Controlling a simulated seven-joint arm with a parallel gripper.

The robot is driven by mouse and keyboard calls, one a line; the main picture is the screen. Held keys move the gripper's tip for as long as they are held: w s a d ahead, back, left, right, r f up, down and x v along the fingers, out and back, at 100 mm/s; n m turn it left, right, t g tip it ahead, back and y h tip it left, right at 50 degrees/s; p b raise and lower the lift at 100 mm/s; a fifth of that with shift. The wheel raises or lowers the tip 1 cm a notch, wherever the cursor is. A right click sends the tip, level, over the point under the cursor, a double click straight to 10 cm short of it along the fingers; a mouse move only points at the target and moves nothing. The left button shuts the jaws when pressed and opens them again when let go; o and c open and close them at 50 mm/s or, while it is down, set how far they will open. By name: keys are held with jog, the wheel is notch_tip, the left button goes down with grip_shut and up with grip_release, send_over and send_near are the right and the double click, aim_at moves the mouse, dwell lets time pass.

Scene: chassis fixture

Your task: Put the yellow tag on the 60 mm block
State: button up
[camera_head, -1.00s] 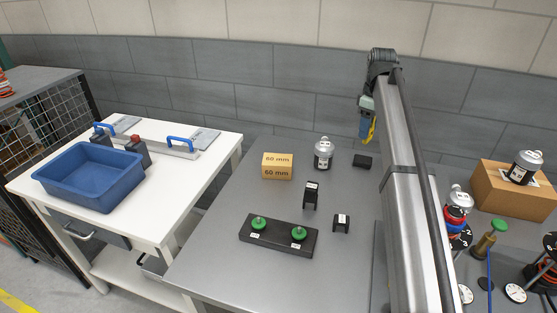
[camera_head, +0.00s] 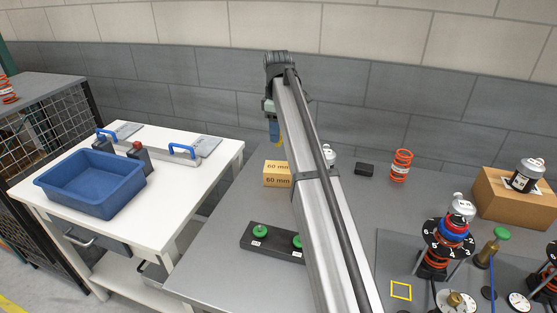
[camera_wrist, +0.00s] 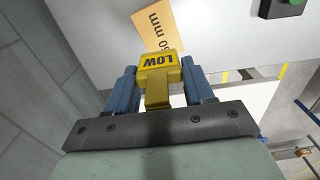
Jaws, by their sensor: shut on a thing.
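The yellow tag (camera_wrist: 157,63), marked LOW, is held between the blue fingers of my gripper (camera_wrist: 158,70) in the wrist view. The 60 mm block (camera_head: 273,180) is a tan box on the grey table in the head view. It also shows in the wrist view (camera_wrist: 150,27), beyond the tag, which overlaps its near end in the picture. In the head view my gripper (camera_head: 275,130) hangs above and behind the block, against the wall. Only a sliver of the yellow tag (camera_head: 280,139) shows there. Whether the tag touches the block cannot be told, though the gripper looks well above it.
A black base with green knobs (camera_head: 259,243) lies in front of the block. My arm covers part of the table. A silver canister (camera_head: 329,155), a black block (camera_head: 364,169) and a red spring (camera_head: 400,166) stand to the right. A blue bin (camera_head: 92,184) sits on the white table.

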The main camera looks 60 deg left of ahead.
notch_tip(320, 180, down, 9)
jog(key=shift+r, duration=0.1)
dwell(0.4)
jog(key=o, duration=1)
jog(key=shift+f, duration=0.2)
notch_tip(320, 180, up, 12)
jog(key=shift+r, duration=0.15)
jog(key=shift+w, duration=0.1)
dwell(0.4)
